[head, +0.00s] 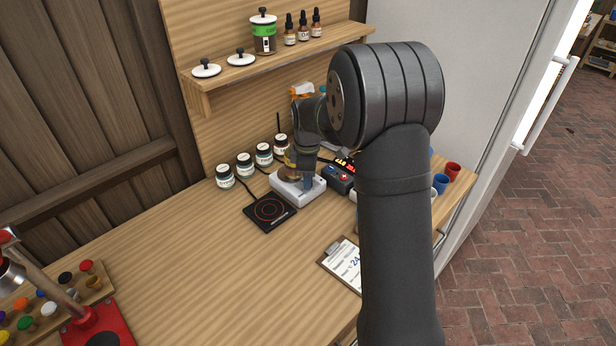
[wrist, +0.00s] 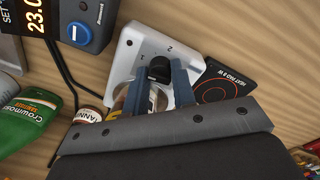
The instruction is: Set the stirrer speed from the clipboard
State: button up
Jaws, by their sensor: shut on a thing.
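The white stirrer box (head: 308,197) stands on the wooden bench near the back board. In the wrist view, the stirrer (wrist: 124,52) has a black knob (wrist: 159,68) with number marks beside it; the pointer setting cannot be read. My gripper (wrist: 160,75) has its two blue-grey fingers on either side of the knob and is shut on it. In the head view, my gripper (head: 308,183) is low over the stirrer, and the knob is hidden. A glass vessel is partly visible behind the fingers. The clipboard (head: 332,265) lies at the front; my arm covers its right part, leaving "24" readable.
A black heating pad (head: 268,212) lies left of the stirrer. A controller (wrist: 92,30) showing 23.0 is beside it. Several jars (head: 245,166) line the back. Blue and red cups (head: 453,170) stand right. The bench's front left middle is clear.

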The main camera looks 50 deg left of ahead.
jog(key=m, duration=1.2)
jog(key=shift+m+h, duration=0.3)
jog(key=shift+m, duration=0.1)
dwell(0.3)
jog(key=o, duration=0.7)
jog(key=shift+r, duration=0.1)
jog(key=r, duration=1.7)
jog(key=shift+s+a+r, duration=0.15)
jog(key=shift+s+a, duration=0.1)
jog(key=shift+s, duration=0.15)
